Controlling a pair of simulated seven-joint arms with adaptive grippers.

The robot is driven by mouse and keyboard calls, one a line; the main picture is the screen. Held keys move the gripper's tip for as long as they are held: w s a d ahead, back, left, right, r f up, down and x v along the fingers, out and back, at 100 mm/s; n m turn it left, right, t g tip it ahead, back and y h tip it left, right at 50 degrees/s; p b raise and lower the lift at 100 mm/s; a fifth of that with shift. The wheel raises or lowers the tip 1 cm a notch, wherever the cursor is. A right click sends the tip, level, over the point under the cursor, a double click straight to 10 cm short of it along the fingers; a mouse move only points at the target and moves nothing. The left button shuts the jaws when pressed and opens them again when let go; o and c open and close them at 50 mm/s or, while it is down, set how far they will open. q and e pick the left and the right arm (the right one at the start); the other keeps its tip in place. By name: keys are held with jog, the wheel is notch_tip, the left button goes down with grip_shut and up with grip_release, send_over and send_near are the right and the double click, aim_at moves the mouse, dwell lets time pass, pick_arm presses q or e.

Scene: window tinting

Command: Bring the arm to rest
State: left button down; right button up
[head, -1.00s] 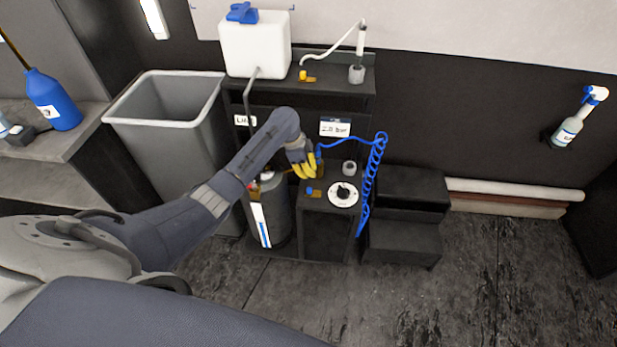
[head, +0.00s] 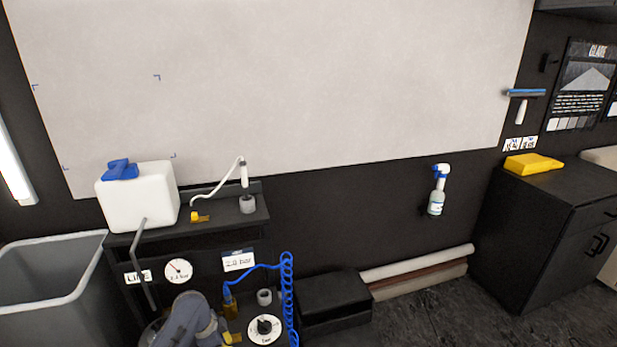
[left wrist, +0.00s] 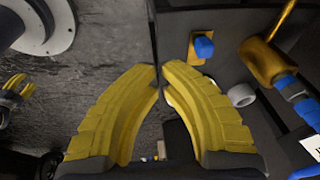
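My left gripper (head: 232,339) is at the bottom edge of the head view, in front of the black stand, with most of its arm cut off. In the left wrist view its two yellow fingers (left wrist: 160,75) come nearly together at the tips. I see nothing held between them. At the left edge of the left wrist view there is a second, small yellow-fingered gripper (left wrist: 17,88), which looks like my right one. It is partly cut off, and its state is unclear. My right gripper is not in the head view.
The stand carries a white tank (head: 140,200), a pressure gauge (head: 178,271), a round dial (head: 265,329) and a coiled blue hose (head: 288,295). A grey bin (head: 45,285) is left, a black step (head: 333,300) right. A spray bottle (head: 437,190) hangs on the wall.

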pick_arm(q)
jog(key=s+d+n+t+y, duration=0.1)
jog(key=s+n+t+y, duration=0.2)
jog(key=s, duration=1.3)
jog(key=s+a+r+n+t+y, duration=0.1)
jog(key=s+a+r+n+y, duration=0.15)
jog(key=s+r, duration=0.35)
jog(key=s+a+r+n+t+y, duration=0.1)
jog(key=s+a+r, duration=0.25)
jog(key=s, duration=0.45)
jog(key=s+d+f+g+h, duration=0.1)
jog(key=s+d+f, duration=0.15)
jog(key=f, duration=1.35)
jog(key=s+d+f+g+h, duration=0.15)
jog(key=d+f, duration=0.25)
jog(key=f, duration=1.1)
jog(key=s+f+n+g+h, duration=0.1)
jog(key=s+f+n+g, duration=0.2)
jog(key=s+f, duration=1.7)
jog(key=shift+s+f+h, duration=0.15)
jog(key=shift+s+h, duration=0.15)
jog(key=shift+h, duration=0.1)
jog(key=shift+n, duration=0.25)
